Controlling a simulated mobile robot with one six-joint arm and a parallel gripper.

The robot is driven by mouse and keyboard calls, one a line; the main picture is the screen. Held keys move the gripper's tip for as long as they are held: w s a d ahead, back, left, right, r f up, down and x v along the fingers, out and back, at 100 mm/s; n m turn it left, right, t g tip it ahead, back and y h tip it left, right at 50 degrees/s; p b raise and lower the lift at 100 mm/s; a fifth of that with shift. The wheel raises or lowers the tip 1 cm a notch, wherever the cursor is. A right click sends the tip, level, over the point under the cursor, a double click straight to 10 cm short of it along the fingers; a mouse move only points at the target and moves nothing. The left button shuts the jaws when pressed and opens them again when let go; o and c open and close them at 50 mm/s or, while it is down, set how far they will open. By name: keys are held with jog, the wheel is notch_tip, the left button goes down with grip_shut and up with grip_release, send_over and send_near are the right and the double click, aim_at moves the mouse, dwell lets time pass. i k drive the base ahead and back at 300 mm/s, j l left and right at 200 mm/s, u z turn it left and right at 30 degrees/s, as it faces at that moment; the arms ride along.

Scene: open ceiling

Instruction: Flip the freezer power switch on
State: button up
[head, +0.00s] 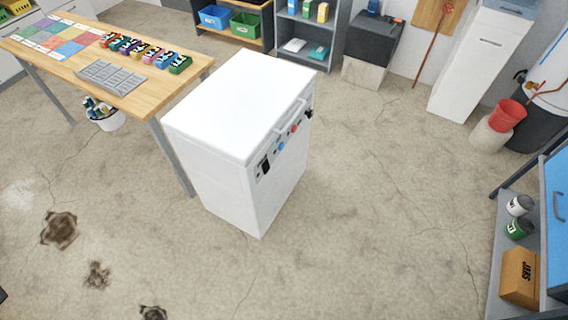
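The white chest freezer (225,110) stands on the floor at the centre of the head view, with its lid shut. Its control panel (283,141) runs along the upper part of the right-hand face, below a lid handle. A black rocker-like switch (264,166) sits at the near end of the panel. Blue and red round controls and a dark part at the far end also show. The parts are too small to tell whether the switch is on or off. My gripper is not in view.
A wooden table (140,97) with a grey tray and several coloured items stands close on the freezer's left. Open floor (370,220) lies in front of the panel. A shelf unit (515,250) with cans and a box is at right. Dark stains (60,230) mark the left floor.

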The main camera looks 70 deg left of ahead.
aim_at(265, 166)
jog(key=u, duration=2.65)
